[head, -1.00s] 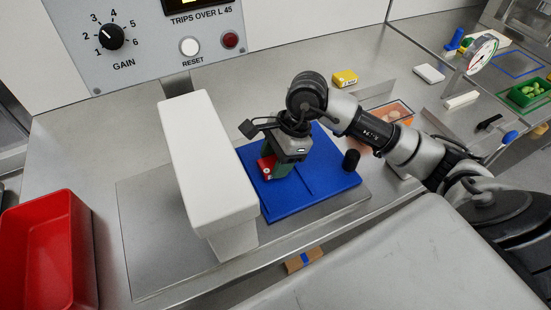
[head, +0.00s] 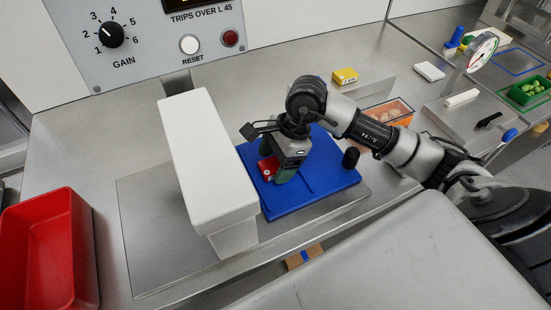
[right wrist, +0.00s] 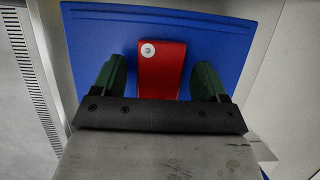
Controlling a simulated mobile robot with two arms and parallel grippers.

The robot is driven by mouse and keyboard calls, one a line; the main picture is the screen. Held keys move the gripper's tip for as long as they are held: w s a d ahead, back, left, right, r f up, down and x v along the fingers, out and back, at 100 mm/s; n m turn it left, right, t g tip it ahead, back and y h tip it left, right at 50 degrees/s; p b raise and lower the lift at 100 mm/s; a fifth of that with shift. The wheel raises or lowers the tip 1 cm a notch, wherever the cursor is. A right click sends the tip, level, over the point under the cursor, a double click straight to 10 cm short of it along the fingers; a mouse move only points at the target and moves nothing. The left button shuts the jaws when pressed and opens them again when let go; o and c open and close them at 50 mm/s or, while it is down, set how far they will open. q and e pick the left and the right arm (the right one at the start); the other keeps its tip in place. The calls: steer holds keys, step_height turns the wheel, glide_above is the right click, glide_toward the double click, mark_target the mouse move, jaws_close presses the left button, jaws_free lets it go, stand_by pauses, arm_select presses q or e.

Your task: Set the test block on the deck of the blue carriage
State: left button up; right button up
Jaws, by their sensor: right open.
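The red test block (head: 267,168), with a small pale disc on its top, rests on the blue carriage deck (head: 325,182). In the right wrist view the block (right wrist: 163,70) lies on the blue deck (right wrist: 220,40), between the two green fingers of my right gripper (right wrist: 162,85). A gap shows on each side of it. In the head view my right gripper (head: 283,172) is over the deck beside the block and hides part of it. My left gripper is out of view.
A white arch (head: 205,165) stands just left of the carriage. A black knob (head: 351,157) stands on the deck's right side. A red bin (head: 48,240) is at far left. An orange tray (head: 388,112) and yellow box (head: 345,76) sit behind my right arm.

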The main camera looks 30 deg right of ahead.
steer(key=b+v, duration=0.1)
steer(key=v, duration=1.1)
steer(key=shift+d, duration=0.15)
